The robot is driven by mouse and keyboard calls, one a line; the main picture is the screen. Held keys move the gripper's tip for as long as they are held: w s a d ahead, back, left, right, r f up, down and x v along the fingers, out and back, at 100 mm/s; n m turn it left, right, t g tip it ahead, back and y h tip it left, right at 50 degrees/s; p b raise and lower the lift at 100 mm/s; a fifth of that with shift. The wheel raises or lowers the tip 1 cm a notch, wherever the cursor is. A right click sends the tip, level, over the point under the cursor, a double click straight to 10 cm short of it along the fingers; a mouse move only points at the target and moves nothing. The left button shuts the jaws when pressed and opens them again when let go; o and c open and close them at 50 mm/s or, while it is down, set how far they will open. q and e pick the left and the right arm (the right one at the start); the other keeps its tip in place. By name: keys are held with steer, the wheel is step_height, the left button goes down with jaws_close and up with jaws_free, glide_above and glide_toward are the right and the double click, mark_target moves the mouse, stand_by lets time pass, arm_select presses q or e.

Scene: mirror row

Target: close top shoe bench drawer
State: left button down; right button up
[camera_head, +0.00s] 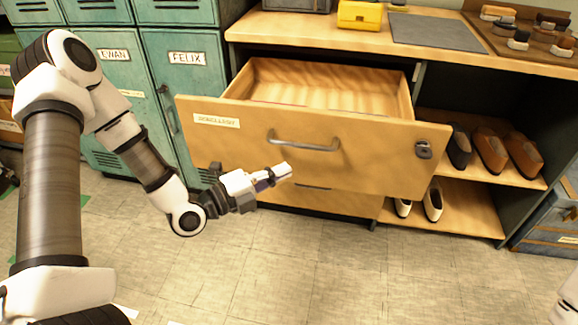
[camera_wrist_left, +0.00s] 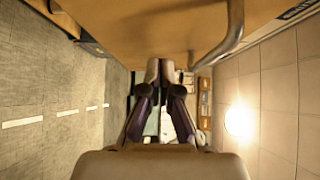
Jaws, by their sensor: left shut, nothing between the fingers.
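The top shoe bench drawer (camera_head: 355,160) is pulled well out of the wooden bench, and its inside looks empty. Its front carries a curved metal handle (camera_head: 303,145), a paper label at the left and a small lock at the right. My left gripper (camera_head: 286,172) is shut and empty, in front of the drawer front and a little below the handle. In the left wrist view the shut fingers (camera_wrist_left: 160,72) point along the drawer front, with the handle (camera_wrist_left: 225,40) to their upper right. I cannot tell whether they touch the front. My right gripper is not in view.
A lower drawer (camera_head: 320,200) sits beneath the open one. Shoes (camera_head: 490,150) stand on shelves at the right. The bench top holds a yellow box (camera_head: 359,15), a grey mat (camera_head: 437,32) and brushes. Green lockers (camera_head: 187,75) stand at the left. The floor in front is clear.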

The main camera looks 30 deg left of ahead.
mark_target(297, 154)
arm_select(q)
steer(key=w, duration=0.4)
steer(key=shift+w+b, duration=0.1)
steer(key=shift+b, duration=0.25)
steer(key=shift+w+a, duration=0.2)
steer(key=shift+w, duration=0.3)
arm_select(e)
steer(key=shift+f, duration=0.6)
arm_select(q)
steer(key=shift+w, duration=0.1)
